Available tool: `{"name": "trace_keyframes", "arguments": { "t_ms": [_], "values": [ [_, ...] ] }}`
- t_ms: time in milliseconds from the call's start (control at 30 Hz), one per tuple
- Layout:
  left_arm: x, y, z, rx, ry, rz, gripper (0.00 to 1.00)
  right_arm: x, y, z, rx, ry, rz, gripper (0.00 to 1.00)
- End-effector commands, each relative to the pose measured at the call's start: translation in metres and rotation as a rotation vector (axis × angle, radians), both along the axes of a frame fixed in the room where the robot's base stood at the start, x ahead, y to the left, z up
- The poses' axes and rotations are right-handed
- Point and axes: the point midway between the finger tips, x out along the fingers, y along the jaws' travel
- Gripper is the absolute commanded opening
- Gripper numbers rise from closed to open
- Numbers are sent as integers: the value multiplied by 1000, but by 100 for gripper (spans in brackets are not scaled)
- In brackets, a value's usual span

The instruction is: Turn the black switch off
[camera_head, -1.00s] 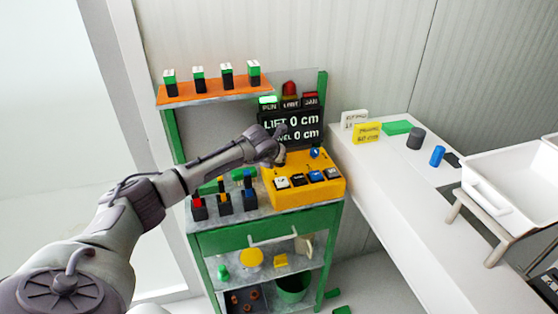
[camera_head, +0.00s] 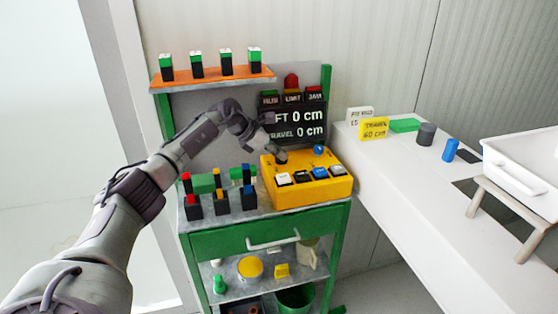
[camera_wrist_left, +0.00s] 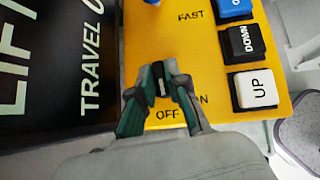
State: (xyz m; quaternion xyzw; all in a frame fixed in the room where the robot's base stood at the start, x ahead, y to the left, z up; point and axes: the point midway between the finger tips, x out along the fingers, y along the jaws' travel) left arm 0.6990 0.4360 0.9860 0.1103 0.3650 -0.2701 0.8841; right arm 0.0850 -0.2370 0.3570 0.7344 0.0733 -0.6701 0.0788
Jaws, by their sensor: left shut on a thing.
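The yellow control box (camera_head: 335,190) stands on the green bench, with a row of square buttons along its front. My left gripper (camera_head: 280,157) reaches down onto the box's back left corner. In the left wrist view its fingertips (camera_wrist_left: 162,84) are closed around the small black switch (camera_wrist_left: 163,87), which shows a white line on top. The OFF label (camera_wrist_left: 170,114) lies just below the fingers, with ON partly hidden beside a finger. The switch's base is hidden, and I cannot tell which way it tilts. My right gripper is not in view.
Behind the box stands a black display (camera_head: 292,124) reading 0 cm, with dark lamps above it. A blue knob (camera_head: 319,149) sits on the box's back right. Red, yellow and blue topped blocks (camera_head: 221,202) stand left of it. A white counter (camera_head: 400,170) lies right.

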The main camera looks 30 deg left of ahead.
Motion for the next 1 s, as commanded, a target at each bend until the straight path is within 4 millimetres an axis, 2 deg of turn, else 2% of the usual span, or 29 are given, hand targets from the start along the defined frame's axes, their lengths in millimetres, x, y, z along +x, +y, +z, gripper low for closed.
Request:
{"name": "trace_keyframes", "arguments": {
  "t_ms": [233, 800, 833, 967, 1000],
  "values": [
    [1, 1, -2, 3, 1, -96, 0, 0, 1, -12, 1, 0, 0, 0],
    [0, 1, -2, 6, 4, -132, 0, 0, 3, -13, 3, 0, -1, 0],
    [0, 1, -2, 6, 4, -132, 16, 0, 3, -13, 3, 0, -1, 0],
    [0, 1, -2, 5, 3, -131, 38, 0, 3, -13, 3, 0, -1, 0],
    [0, 1, -1, 6, 3, -130, 40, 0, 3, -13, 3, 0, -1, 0]
  ]
}}
